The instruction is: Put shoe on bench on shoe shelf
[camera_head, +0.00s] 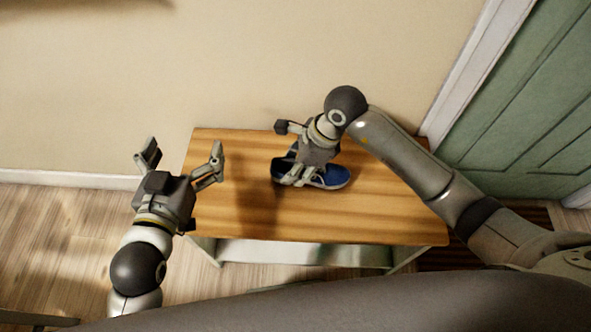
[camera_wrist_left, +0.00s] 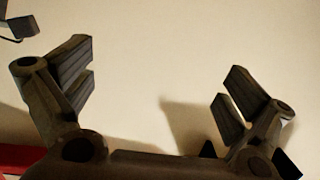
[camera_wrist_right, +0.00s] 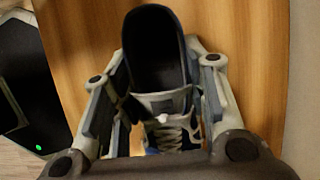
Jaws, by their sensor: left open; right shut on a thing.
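A blue shoe (camera_head: 334,178) with a pale sole lies on the wooden bench (camera_head: 390,215). In the right wrist view the shoe (camera_wrist_right: 158,50) shows its dark opening, a pale tongue and laces. My right gripper (camera_wrist_right: 155,85) is shut on the shoe, with one finger on each side; in the head view this gripper (camera_head: 297,173) covers part of it. My left gripper (camera_head: 183,156) is open and empty, left of the bench top. Its spread fingers (camera_wrist_left: 158,80) face the bare wall in the left wrist view. I cannot make out a shoe shelf for certain.
A pale lower board (camera_head: 300,253) shows under the bench top. The beige wall (camera_head: 240,60) stands behind the bench and a green door (camera_head: 530,110) is at the right. Wooden floor (camera_head: 60,240) is open at the left. A dark edge (camera_head: 75,6) shows at the top left.

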